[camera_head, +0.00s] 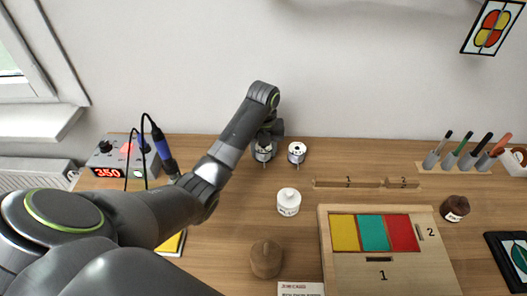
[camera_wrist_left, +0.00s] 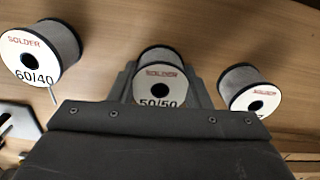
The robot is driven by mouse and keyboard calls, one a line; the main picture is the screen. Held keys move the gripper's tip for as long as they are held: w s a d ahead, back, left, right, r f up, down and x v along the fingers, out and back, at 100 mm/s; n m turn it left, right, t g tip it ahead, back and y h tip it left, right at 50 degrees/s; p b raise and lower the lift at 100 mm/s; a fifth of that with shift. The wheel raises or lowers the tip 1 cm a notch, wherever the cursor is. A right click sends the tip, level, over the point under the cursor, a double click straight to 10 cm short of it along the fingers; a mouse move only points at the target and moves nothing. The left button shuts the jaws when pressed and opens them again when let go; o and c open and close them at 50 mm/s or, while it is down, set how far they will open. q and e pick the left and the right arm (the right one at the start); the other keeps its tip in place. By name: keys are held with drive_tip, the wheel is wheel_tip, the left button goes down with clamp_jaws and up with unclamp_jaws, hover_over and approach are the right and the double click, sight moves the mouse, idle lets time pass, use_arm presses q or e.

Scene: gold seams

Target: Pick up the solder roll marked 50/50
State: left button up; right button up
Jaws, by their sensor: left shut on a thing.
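The solder roll marked 50/50 (camera_wrist_left: 160,78) has a white face with red SOLDER lettering and a dark centre hole. It sits between the fingers of my left gripper (camera_head: 268,132), which is shut on it. In the head view the roll (camera_head: 263,153) shows just below the gripper, partly covered by it. I cannot tell whether it is clear of the table. A roll marked 60/40 (camera_wrist_left: 38,58) stands to its left in the left wrist view. A third roll (camera_wrist_left: 250,92) is to its right, its number mostly hidden. My right gripper is not in view.
A soldering station (camera_head: 122,160) reading 350 is at the left. A white jar (camera_head: 288,202) and a brown rounded object (camera_head: 266,259) stand mid-table. A wooden box (camera_head: 388,277) with coloured panels is at the right. A wooden strip (camera_head: 345,183) lies behind it.

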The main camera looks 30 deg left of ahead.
use_arm(q)
drive_tip(key=c, duration=0.4)
drive_tip(key=shift+r, duration=0.1)
